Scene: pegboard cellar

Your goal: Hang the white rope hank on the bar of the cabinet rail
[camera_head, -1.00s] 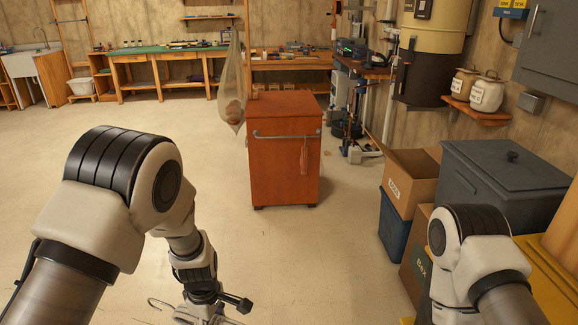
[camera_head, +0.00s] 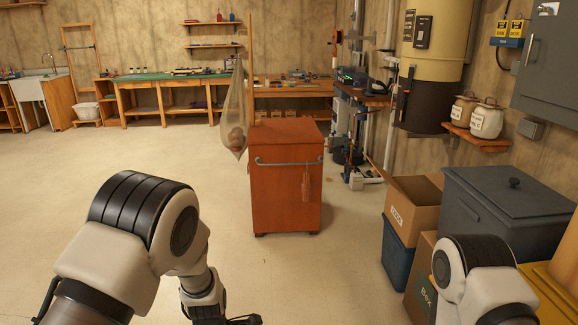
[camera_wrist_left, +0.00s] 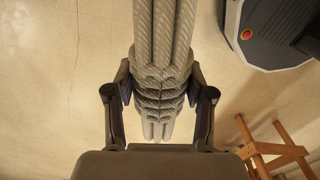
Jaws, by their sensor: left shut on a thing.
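The white rope hank (camera_wrist_left: 160,85) fills the middle of the left wrist view, its long strands bound by several wraps. My left gripper (camera_wrist_left: 160,100) is shut on it around the wrapped middle. The hank's upper end runs out of that view. The cabinet rail (camera_head: 280,163) is a grey bar across the upper front of the orange-brown cabinet (camera_head: 285,205), in the middle of the head view. My right gripper is out of view.
A small orange-brown item (camera_head: 306,186) hangs at the right of the rail. A net bag (camera_head: 233,120) hangs beside the cabinet's left. Cardboard boxes (camera_head: 412,205) and a dark lidded bin (camera_head: 510,200) stand at right. Floor before the cabinet is clear. A wooden frame (camera_wrist_left: 270,145) shows in the wrist view.

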